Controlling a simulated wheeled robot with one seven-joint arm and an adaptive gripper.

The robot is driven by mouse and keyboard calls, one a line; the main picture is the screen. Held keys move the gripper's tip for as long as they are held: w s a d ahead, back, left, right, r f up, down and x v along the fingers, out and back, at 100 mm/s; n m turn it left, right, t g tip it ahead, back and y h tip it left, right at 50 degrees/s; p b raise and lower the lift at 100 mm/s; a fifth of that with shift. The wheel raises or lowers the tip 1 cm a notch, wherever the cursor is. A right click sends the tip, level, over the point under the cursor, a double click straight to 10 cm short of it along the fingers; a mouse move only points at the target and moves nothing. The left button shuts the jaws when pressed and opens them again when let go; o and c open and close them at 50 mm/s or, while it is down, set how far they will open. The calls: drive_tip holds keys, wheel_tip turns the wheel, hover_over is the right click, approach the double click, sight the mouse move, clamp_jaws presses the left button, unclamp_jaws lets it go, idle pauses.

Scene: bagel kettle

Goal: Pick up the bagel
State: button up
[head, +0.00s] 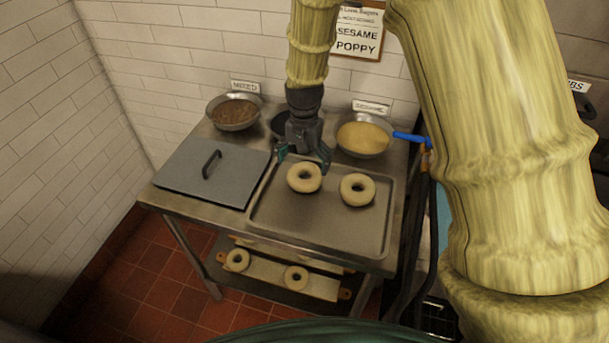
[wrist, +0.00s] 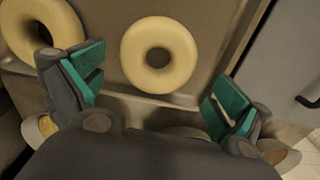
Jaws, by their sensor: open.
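Two pale ring bagels lie on the metal tray (head: 300,232): a left bagel (head: 293,182) and a right bagel (head: 346,192). My gripper (head: 304,158) is open and empty, pointing down just behind and above the left bagel, with fingers spread to either side. In the wrist view, that bagel (wrist: 181,66) lies in front of the gap between the green-padded fingertips (wrist: 155,88), apart from both. The other bagel (wrist: 62,22) shows at the upper left, cut off by the frame and close to one finger.
A grey lid with a black handle (head: 208,178) lies left of the tray. Bowls stand behind: a brown-filled one (head: 234,114), a yellow-filled one (head: 362,139) with a blue handle nearby, and a dark one (head: 279,126). More bagels (head: 237,260) lie on boards below. The tray's front is clear.

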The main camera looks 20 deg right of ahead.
sight(305, 173)
drive_tip(key=shift+w+f, duration=0.15)
drive_tip(key=shift+f, duration=0.15)
drive_tip(key=shift+d+f+p, duration=0.1)
drive_tip(key=shift+f+p, duration=0.15)
drive_tip(key=shift+p, duration=0.15)
drive_tip(key=shift+s+f+p, duration=0.3)
drive_tip(key=shift+s+f, duration=0.2)
drive_tip(key=shift+s, duration=0.25)
drive_tip(key=shift+f, duration=0.35)
drive_tip(key=shift+w+f, duration=0.55)
drive_tip(key=shift+f, duration=0.3)
drive_tip(key=shift+s+r, duration=0.25)
drive_tip(key=shift+s, duration=0.1)
drive_tip(key=shift+w+f, duration=0.15)
drive_tip(key=shift+w, duration=0.05)
drive_tip(key=c, duration=0.6)
drive_tip(key=shift+s, duration=0.1)
drive_tip(key=shift+c, duration=0.9)
